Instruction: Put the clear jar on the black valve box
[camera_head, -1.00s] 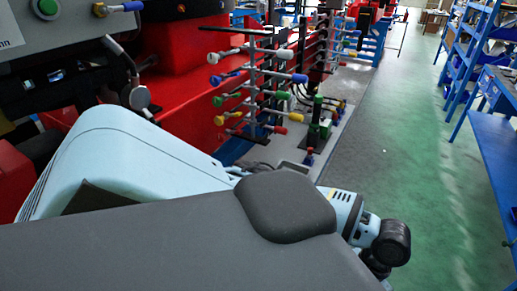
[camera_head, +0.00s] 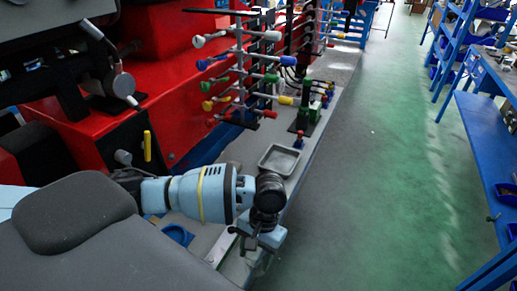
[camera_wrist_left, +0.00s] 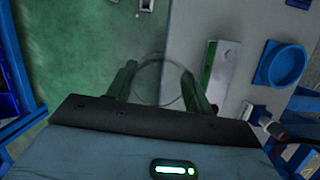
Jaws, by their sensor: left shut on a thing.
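The clear jar (camera_wrist_left: 158,82) shows in the left wrist view as a faint transparent round rim between the two dark fingers. My left gripper (camera_wrist_left: 158,88) is shut on it, and floor and bench edge show through the jar. In the head view my left gripper (camera_head: 262,252) points down over the edge of the grey bench; the jar is hard to make out there. A dark box with a yellow lever, seemingly the black valve box (camera_head: 122,138), stands against the red machine, left of and behind the gripper. My right gripper is not in view.
A grey metal tray (camera_head: 280,160) lies on the bench (camera_head: 325,140) behind the gripper. A blue round dish (camera_wrist_left: 281,65) and a white-and-green block (camera_wrist_left: 220,72) lie near the jar. A rack of coloured handles (camera_head: 240,75) stands farther back. Green floor is open to the right.

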